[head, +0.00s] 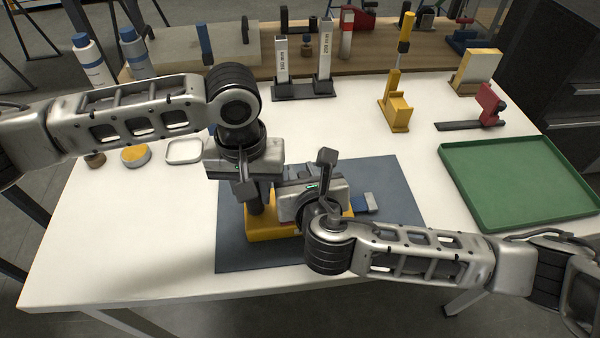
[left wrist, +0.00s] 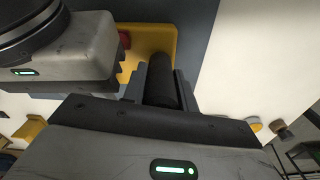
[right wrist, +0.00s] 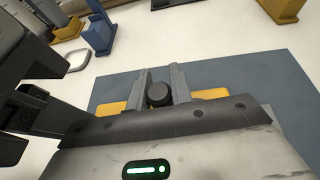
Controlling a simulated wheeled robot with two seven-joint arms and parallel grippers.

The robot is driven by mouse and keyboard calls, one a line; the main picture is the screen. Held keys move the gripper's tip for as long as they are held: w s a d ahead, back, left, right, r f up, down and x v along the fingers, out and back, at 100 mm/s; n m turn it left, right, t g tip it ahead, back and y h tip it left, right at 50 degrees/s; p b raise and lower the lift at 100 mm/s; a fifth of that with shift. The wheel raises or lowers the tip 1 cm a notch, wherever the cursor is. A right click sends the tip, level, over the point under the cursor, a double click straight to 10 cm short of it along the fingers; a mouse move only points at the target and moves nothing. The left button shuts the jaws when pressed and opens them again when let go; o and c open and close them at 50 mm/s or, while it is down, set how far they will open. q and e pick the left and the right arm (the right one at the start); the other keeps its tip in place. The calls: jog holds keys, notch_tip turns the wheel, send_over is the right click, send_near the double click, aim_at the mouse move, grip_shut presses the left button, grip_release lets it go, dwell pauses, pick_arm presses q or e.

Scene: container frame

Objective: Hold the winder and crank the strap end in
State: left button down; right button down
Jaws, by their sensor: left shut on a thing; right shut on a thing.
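The yellow winder (head: 262,228) sits on the dark mat, largely hidden behind my arms; its yellow body also shows in the left wrist view (left wrist: 150,38). My left gripper (head: 257,203) is shut on the winder's upright black handle (left wrist: 161,82), seen between its fingers in the left wrist view. My right gripper (right wrist: 159,88) is shut on a round black crank knob (right wrist: 158,95), above the mat. A blue strap piece with a grey end (head: 364,203) lies right of the winder. The crank arm and the strap's path into the winder are hidden.
The dark mat (head: 395,190) lies on a white table. A green tray (head: 475,215) is at the right. A yellow stand (head: 397,112) and a red tool (head: 488,105) stand behind. A grey two-post holder (head: 303,90) is at the back. The table's front left is clear.

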jog(key=shift+w+d+h, duration=0.1)
jog(key=shift+h, duration=0.2)
jog(key=c, duration=1.5)
grip_release()
jog(key=v, duration=1.2)
